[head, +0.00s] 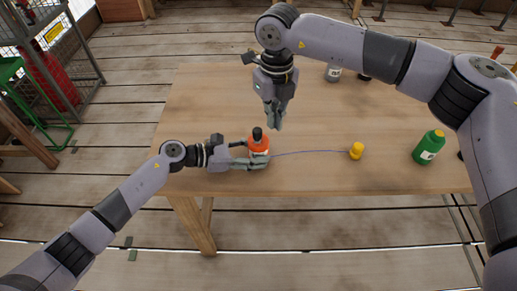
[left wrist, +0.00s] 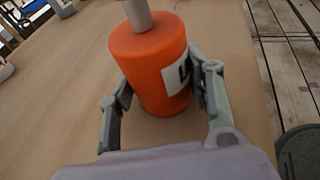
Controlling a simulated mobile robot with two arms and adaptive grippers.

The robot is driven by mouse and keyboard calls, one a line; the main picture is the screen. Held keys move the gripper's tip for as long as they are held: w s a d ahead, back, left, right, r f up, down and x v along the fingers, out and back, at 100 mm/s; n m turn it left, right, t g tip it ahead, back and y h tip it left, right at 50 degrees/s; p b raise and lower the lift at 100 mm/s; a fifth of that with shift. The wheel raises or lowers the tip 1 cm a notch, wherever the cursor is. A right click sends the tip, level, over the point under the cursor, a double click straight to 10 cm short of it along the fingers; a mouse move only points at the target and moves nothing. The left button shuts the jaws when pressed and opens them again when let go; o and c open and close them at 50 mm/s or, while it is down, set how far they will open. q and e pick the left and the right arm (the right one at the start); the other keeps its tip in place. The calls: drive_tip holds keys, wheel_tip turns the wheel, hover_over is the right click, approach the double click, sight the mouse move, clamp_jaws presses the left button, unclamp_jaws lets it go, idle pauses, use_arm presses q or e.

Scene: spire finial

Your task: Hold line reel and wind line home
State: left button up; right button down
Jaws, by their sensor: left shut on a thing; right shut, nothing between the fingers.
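The line reel (head: 260,146) is an orange cylinder with a white label and a dark knob on top. It stands upright near the table's front edge, and shows large in the left wrist view (left wrist: 150,65). My left gripper (head: 254,154) is shut on the reel, one finger on each side (left wrist: 158,95). A thin blue-violet line (head: 310,152) runs from the reel to the right, ending at a small yellow piece (head: 356,151) on the table. My right gripper (head: 274,120) is shut and empty, pointing down above the table, behind the reel in the head view.
The wooden table (head: 210,100) has a green bottle (head: 428,147) at right, a grey-white can (head: 333,73) at the back, and a dark item beside it. A metal rack with a red container (head: 55,80) stands left. The table's left part is clear.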

sight(257, 131)
drive_tip(key=shift+f, duration=0.15)
wheel_tip(257, 131, down, 3)
drive_tip(key=shift+r, duration=0.15)
idle(0.4)
drive_tip(key=shift+a, duration=0.15)
idle(0.3)
drive_tip(key=shift+s+a, duration=0.2)
drive_tip(key=shift+a, duration=0.25)
drive_tip(key=shift+s+a, duration=0.5)
drive_tip(key=shift+s, duration=0.05)
idle(0.7)
drive_tip(key=shift+s+a, duration=0.1)
drive_tip(key=shift+a, duration=0.7)
idle(0.8)
